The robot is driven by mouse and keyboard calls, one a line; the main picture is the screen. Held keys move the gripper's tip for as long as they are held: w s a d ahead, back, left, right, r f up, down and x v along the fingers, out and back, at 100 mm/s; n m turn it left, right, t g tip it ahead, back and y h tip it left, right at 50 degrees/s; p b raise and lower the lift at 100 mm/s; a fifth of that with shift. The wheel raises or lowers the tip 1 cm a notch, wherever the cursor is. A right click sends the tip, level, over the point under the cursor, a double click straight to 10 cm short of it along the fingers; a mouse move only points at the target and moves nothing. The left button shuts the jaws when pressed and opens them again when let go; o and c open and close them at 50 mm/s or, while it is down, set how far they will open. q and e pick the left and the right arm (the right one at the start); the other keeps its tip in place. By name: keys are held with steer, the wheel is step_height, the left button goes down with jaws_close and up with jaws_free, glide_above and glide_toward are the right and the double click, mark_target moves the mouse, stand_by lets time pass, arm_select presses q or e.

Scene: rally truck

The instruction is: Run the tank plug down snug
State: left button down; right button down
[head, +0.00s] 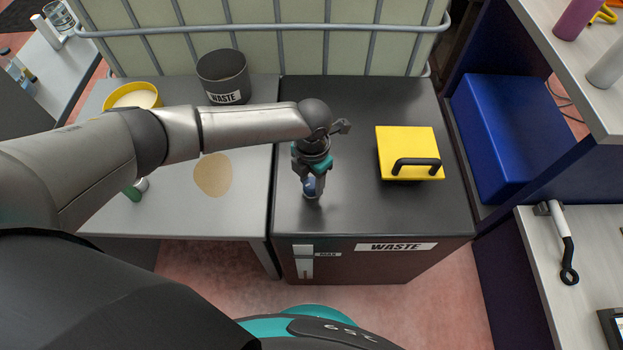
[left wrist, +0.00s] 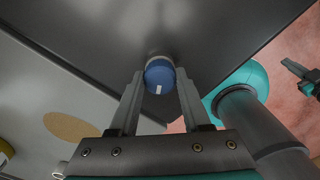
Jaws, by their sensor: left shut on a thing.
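The blue tank plug (head: 310,186) sits on the top of the dark waste tank (head: 350,215), near its front left. It also shows in the left wrist view (left wrist: 159,72), with a white mark on its face and a pale collar behind it. My left gripper (head: 311,190) points down at the plug and is shut on it, with one finger on each side (left wrist: 160,84). The plug's seat is mostly hidden, so I cannot tell how tight it sits. My right gripper (left wrist: 303,80) shows only small at the right edge of the left wrist view; its jaws are unclear.
A yellow lid with a black handle (head: 405,143) is on the tank top at right. The grey bench (head: 240,215) at left holds a waste bucket (head: 222,75), a yellow bowl (head: 130,92) and a tan patch (head: 213,174). A barred container stands behind.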

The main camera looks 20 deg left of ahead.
arm_select(q)
steer(key=c, duration=0.6)
jaws_free()
steer(key=n, duration=0.6)
steer(key=shift+n, duration=0.3)
steer(key=n, duration=0.5)
